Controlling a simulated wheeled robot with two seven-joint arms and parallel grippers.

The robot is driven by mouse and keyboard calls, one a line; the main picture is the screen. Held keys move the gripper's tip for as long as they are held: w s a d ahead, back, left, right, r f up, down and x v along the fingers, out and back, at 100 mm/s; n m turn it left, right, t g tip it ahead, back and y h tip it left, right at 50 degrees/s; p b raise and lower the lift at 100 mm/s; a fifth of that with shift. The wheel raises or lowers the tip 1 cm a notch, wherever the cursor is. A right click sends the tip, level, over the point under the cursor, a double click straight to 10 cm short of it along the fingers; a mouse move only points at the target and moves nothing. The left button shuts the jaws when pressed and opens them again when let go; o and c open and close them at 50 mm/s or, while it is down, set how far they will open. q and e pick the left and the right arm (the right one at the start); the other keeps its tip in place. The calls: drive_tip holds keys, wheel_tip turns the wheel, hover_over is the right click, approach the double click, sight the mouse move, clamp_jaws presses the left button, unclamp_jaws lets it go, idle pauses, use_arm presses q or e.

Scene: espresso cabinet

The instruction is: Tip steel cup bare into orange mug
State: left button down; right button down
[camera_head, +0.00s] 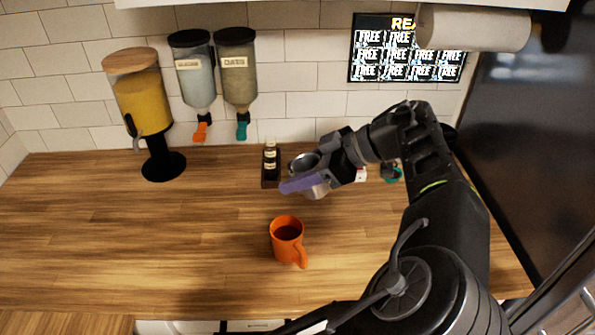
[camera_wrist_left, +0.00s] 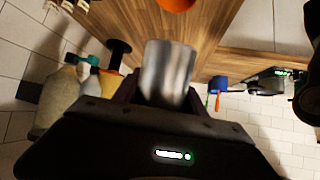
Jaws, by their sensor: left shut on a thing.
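A steel cup (camera_head: 318,190) is held by my left gripper (camera_head: 306,176), which is shut on it above the counter. The gripper's purple finger crosses in front of the cup and hides part of its side. In the left wrist view the cup (camera_wrist_left: 167,70) sits between the jaws; its inside is hidden there. The orange mug (camera_head: 287,236) stands upright on the counter, nearer the front than the cup and a little left of it, with dark contents. The mug's edge (camera_wrist_left: 176,3) shows at the top of the left wrist view. Cup and mug are apart.
A small dark rack of bottles (camera_head: 270,166) stands left of the cup. A yellow dispenser (camera_head: 145,105) stands at the back left, and two wall dispensers (camera_head: 238,72) hang beside it. A paper roll (camera_head: 472,27) hangs at upper right. The wooden counter (camera_head: 150,235) is clear at left.

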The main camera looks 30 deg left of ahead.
use_arm(q)
drive_tip(key=shift+t+h, duration=0.3)
drive_tip(key=shift+h, duration=0.6)
wheel_tip(320, 180, down, 5)
drive_tip(key=shift+w+d+f, duration=0.1)
drive_tip(key=shift+d+f, duration=0.05)
drive_tip(key=f+h, duration=0.1)
drive_tip(key=f+t+h+b, duration=0.1)
drive_tip(key=shift+w+d+f, duration=0.1)
drive_tip(key=shift+d+f, duration=0.1)
drive_tip(key=shift+f, duration=0.15)
